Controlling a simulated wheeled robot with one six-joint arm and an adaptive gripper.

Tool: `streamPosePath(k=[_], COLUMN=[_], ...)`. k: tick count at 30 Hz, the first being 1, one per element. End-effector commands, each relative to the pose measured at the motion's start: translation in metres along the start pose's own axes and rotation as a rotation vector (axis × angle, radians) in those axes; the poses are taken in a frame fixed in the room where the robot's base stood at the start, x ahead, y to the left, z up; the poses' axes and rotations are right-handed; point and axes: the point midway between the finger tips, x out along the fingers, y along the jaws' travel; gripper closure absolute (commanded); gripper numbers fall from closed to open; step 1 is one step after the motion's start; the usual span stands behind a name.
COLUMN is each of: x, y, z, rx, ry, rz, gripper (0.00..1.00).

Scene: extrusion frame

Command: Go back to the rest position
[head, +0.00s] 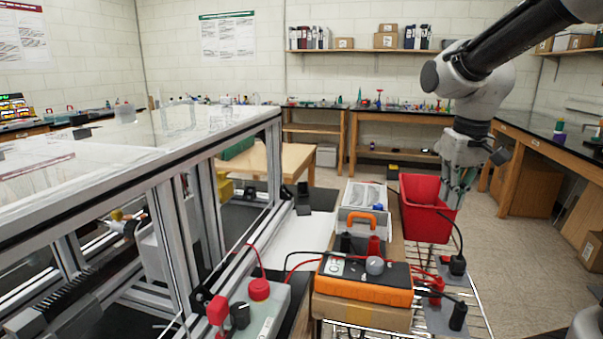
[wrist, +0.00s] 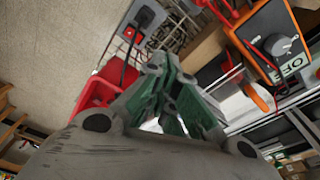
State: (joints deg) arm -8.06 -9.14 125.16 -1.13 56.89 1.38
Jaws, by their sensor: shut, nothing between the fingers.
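I cannot tell how far the fingertips are above the bin. My arm comes in from the upper right of the head view.
An orange-and-black meter (head: 364,282) sits on a cardboard box in front of the bin. A case with an orange handle (head: 362,218) stands left of the bin. An aluminium extrusion frame (head: 172,240) fills the left. Open floor (head: 530,235) lies to the right.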

Motion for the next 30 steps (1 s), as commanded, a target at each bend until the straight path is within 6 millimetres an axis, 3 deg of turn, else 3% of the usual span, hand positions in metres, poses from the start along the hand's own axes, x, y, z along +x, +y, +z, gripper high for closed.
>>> streamPosePath(k=[1, 6, 10, 18, 30], x=[-0.004, -0.004, -0.005, -0.028, -0.029], y=[0.004, 0.014, 0.018, 0.025, 0.026], z=[0.029, 0.112, 0.152, 0.167, 0.167], rx=[0.007, 0.048, 0.084, 0.123, 0.129], ry=[0.014, 0.069, 0.128, 0.249, 0.250], rz=[-0.002, -0.005, -0.001, 0.014, 0.015], gripper=[1.00, 1.00, 1.00, 1.00, 1.00])
